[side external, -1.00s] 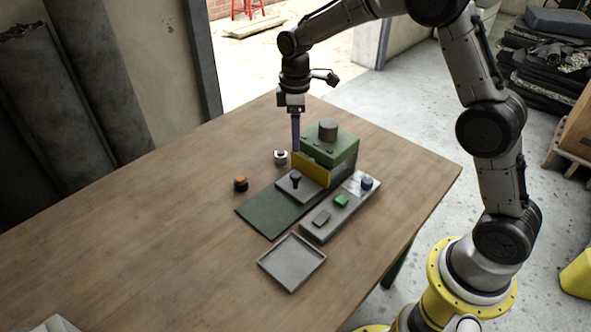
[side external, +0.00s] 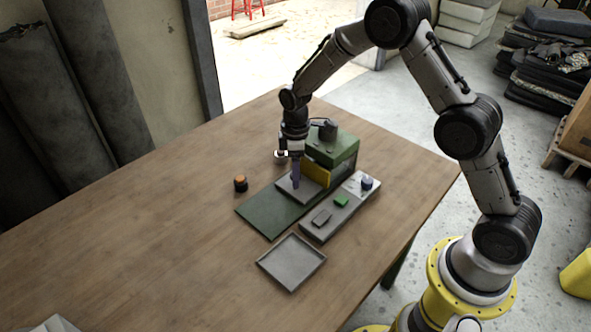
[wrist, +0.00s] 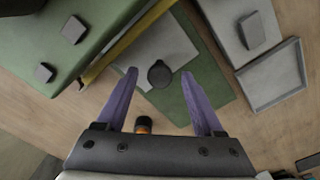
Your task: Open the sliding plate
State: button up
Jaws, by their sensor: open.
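The sliding plate (side external: 310,193) is a flat grey plate on a dark green base (side external: 262,216), with one edge at the yellow guard (side external: 319,173) of a green housing (side external: 340,150). In the wrist view, the plate (wrist: 178,42) carries a round black knob (wrist: 159,74). My gripper (side external: 296,187) is open, with purple fingers pointing down over the plate. In the wrist view the knob appears between the two fingertips; I cannot tell whether they touch it. In the side view the gripper hides the knob.
A grey panel (side external: 306,228) with a green button (side external: 341,200) and a dark knob (side external: 367,183) lies beside the base. An empty grey tray (side external: 291,263) is in front. An orange-and-black piece (side external: 240,183) stands left of the base.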

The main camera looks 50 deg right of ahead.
grip_shut()
dwell(1.4)
